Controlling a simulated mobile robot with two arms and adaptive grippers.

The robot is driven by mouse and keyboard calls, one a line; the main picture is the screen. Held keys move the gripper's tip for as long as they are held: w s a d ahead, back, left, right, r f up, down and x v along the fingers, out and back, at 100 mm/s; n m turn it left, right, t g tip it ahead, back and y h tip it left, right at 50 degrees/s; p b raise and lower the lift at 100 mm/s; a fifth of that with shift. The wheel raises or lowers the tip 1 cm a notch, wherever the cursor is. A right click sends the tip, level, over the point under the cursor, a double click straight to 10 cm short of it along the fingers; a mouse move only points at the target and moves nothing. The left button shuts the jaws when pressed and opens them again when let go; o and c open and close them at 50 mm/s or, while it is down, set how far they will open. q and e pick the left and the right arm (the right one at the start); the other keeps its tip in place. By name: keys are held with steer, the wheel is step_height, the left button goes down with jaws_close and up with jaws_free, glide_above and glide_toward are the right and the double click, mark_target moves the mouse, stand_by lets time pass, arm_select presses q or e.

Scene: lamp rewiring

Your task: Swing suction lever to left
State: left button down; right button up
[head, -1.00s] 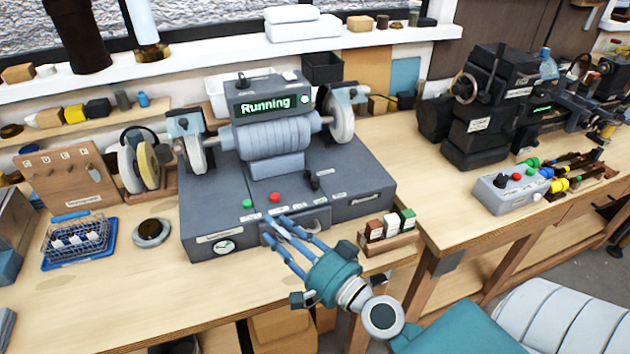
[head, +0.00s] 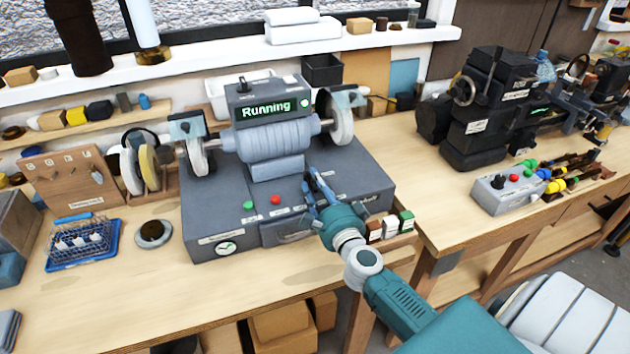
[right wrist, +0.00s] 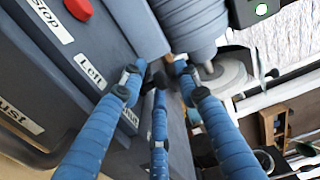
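The grinder (head: 210,215) stands on the bench with its screen (head: 265,108) reading "Running". My right gripper (head: 312,182) reaches over the grinder's front panel, at the spot where the black suction lever stands. The fingers hide the lever in the head view. In the right wrist view the dark lever (right wrist: 157,72) shows partly between the three blue fingertips of my right gripper (right wrist: 158,74). The fingers are apart around it, and I cannot tell whether they touch it. A "Left" label (right wrist: 90,70) is beside the fingers. My left gripper is not in view.
A green button (head: 248,206) and a red button (head: 275,199) sit left of my right gripper. Grinding wheels (head: 340,120) flank the motor above. A rack of small blocks (head: 390,230) stands at the grinder's right front.

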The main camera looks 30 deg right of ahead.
steer(key=shift+w, duration=0.45)
steer(key=shift+d, duration=0.1)
steer(key=shift+c, duration=0.3)
jaws_close()
